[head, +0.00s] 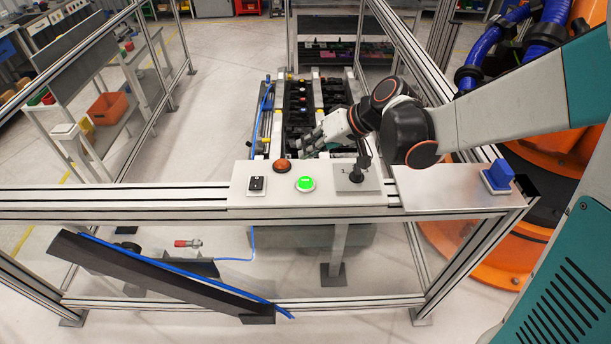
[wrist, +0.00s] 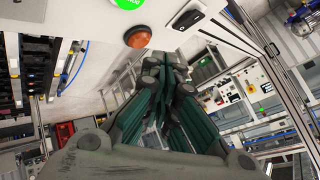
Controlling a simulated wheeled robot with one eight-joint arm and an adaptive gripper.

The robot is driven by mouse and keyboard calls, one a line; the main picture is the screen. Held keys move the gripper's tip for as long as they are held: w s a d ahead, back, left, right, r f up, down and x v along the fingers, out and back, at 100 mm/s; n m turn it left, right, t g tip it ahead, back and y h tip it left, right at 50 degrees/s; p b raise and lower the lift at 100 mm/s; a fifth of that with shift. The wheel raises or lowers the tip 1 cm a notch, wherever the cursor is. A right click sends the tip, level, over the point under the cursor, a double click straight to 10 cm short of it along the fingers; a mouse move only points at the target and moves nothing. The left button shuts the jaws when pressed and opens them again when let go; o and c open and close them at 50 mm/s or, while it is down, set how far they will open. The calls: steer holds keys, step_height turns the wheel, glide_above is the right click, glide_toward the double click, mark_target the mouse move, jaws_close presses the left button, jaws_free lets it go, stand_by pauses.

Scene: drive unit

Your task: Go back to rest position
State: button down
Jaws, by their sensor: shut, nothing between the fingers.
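My gripper (head: 312,141) is at the end of my arm, which reaches in from the right in the head view. It is above and just behind the white control panel (head: 238,187), over the far side of the frame. In the wrist view my gripper (wrist: 165,65) shows dark green fingers brought together with nothing between them. The panel carries a lit green button (head: 305,184), an orange-red button (head: 282,165), a black switch (head: 257,184) and a black lever (head: 358,170). In the wrist view the orange-red button (wrist: 138,37) lies near the fingertips.
An aluminium-profile frame (head: 130,205) surrounds the cell. A blue block (head: 499,175) sits on the plate at right. An orange robot base (head: 480,240) stands behind that corner. Dark machinery (head: 305,105) lies beyond the panel. A shelf holds an orange bin (head: 108,108) at left.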

stand_by(0.4)
steer(key=s+d+f+m+t+h+b, duration=0.1)
steer(key=s+d+f+h+b, duration=0.3)
steer(key=b, duration=0.9)
steer(key=s+d+f+m+t+h+b, duration=0.2)
steer(key=s+d+f+h+b, duration=0.2)
steer(key=s+d+f+b, duration=0.7)
steer(key=s+f+b, duration=0.1)
steer(key=s+f, duration=0.3)
steer(key=s, duration=0.2)
steer(key=shift+d+m+b, duration=0.3)
steer(key=shift+m+b, duration=0.05)
steer(key=shift+m, duration=0.05)
steer(key=shift+f, duration=0.1)
